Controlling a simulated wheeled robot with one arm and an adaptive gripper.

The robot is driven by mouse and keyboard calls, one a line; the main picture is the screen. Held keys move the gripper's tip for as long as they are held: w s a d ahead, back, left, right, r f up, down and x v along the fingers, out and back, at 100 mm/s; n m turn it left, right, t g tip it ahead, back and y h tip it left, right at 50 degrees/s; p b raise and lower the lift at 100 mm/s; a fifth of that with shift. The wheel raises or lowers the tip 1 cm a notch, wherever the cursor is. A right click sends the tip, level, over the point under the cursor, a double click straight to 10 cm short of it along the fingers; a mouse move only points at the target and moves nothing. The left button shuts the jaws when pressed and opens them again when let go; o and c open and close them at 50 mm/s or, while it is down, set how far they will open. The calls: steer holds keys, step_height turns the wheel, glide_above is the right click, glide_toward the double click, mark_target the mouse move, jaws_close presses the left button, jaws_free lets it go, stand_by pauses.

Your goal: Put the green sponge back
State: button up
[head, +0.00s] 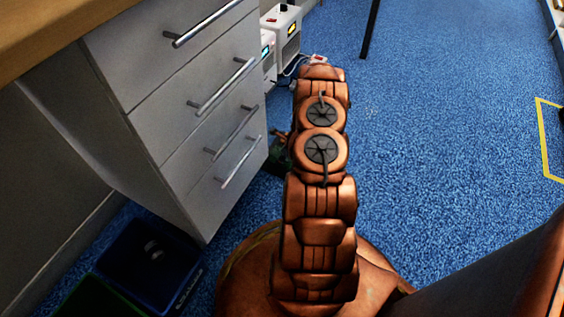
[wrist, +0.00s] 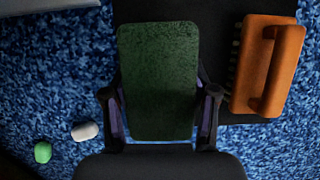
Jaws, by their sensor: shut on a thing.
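In the wrist view, the green sponge (wrist: 158,55) is a dark green rounded block. My gripper (wrist: 160,98) is shut on it, with one finger at its left side and one at its right. The sponge is over or near the edge of a dark flat surface (wrist: 217,38); I cannot tell whether it touches it. In the head view, my arm hides most of my gripper, and a small dark green patch at its left cannot be identified surely.
An orange brush (wrist: 285,70) is close right of the sponge. A white piece (wrist: 85,131) and a green piece (wrist: 42,152) lie on blue carpet. A drawer cabinet (head: 180,120) stands left, with a blue bin (head: 180,265) below. Carpet at right is free.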

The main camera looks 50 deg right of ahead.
steer(key=shift+w, duration=0.2)
steer(key=shift+f+b, duration=1.15)
steer(key=shift+f, duration=0.65)
steer(key=shift+f, duration=0.1)
steer(key=o, duration=1.5)
steer(key=shift+o, duration=0.2)
steer(key=p+v, duration=0.5)
steer(key=v, duration=0.7)
